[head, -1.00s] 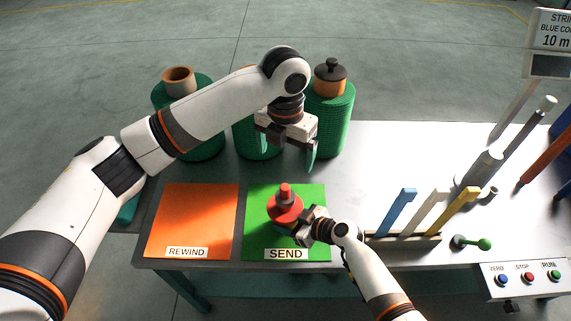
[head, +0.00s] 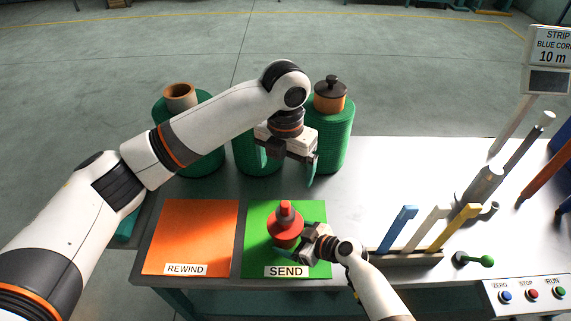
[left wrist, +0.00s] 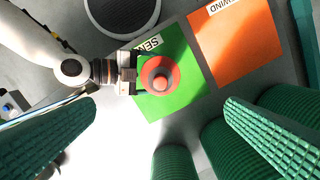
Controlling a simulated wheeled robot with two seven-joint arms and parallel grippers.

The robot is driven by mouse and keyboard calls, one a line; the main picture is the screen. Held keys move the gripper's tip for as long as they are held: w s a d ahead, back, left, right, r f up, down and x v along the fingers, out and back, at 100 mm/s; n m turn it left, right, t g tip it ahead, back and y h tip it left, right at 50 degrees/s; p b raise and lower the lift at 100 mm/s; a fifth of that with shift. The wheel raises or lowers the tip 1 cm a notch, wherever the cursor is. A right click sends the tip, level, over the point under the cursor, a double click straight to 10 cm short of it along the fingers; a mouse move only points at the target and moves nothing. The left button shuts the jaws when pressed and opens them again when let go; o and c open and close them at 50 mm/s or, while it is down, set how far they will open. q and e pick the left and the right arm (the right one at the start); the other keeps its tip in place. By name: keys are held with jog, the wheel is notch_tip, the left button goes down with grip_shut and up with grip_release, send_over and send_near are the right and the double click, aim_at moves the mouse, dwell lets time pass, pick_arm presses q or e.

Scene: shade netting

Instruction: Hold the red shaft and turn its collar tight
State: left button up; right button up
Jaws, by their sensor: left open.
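My left gripper (head: 287,168) is open and empty, above and behind the shaft. Its two green fingers stand wide apart in the left wrist view (left wrist: 160,125).
An orange REWIND mat (head: 190,235) lies left of the green one. A rack with blue, white and yellow handles (head: 408,257) stands to the right, near a green-knobbed lever (head: 485,260) and a button panel (head: 530,293).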

jog(key=v, duration=1.1)
jog(key=shift+s+f, duration=0.1)
jog(key=shift+s, duration=0.05)
